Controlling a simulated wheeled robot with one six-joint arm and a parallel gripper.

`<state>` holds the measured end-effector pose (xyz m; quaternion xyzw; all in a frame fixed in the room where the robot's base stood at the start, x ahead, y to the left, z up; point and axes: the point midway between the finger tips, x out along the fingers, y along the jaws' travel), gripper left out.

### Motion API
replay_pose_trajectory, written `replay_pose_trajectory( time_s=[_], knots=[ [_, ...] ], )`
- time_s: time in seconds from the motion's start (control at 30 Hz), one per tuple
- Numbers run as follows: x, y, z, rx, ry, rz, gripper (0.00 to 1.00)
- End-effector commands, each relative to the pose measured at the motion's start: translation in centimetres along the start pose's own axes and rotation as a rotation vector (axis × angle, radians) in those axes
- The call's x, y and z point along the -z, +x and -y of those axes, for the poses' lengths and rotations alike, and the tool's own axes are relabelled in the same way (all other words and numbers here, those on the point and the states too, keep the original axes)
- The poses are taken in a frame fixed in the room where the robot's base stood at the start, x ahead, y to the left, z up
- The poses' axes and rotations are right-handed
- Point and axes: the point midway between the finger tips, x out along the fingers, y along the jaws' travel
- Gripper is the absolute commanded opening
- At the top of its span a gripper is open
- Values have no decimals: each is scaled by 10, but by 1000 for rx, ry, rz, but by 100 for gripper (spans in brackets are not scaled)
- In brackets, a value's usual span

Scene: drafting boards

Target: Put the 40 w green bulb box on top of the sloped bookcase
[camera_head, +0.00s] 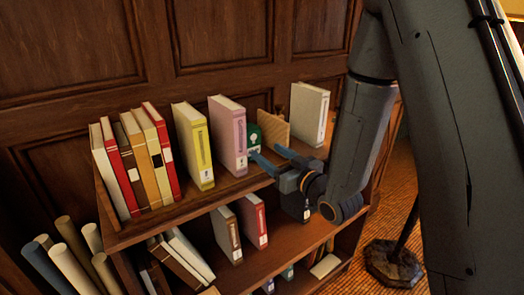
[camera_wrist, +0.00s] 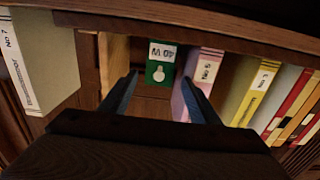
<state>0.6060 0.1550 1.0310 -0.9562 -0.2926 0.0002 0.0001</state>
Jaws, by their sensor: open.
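The green bulb box (camera_head: 253,137) stands on the upper board of a wooden bookcase (camera_head: 190,205), between a pink book and a tan upright panel. In the wrist view the green box (camera_wrist: 157,74) shows a white label, seen upside down, that seems to read 40 W. My gripper (camera_head: 265,153) is open and empty, in front of the box and pointing at it. In the wrist view the fingertips of my gripper (camera_wrist: 160,80) frame the box with space on both sides. Contact is not visible. The fingers hide part of the box in the head view.
The pink book (camera_head: 228,140) is close on one side, the tan panel (camera_head: 274,130) on the other. A yellow book (camera_head: 193,145), several red and brown books, and a white book (camera_head: 309,113) share the board. Rolled papers (camera_head: 70,250) stand at lower left.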

Motion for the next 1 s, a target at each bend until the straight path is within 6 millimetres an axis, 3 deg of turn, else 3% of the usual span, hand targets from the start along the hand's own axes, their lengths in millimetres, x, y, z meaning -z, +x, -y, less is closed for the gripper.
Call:
replay_pose_trajectory(
  time_s=[0.2, 1.0],
  knots=[
    [6, 30, 2, 3, 0, 0, 56],
    [3, 117, 1, 2, 0, -1, 56]
  ],
)
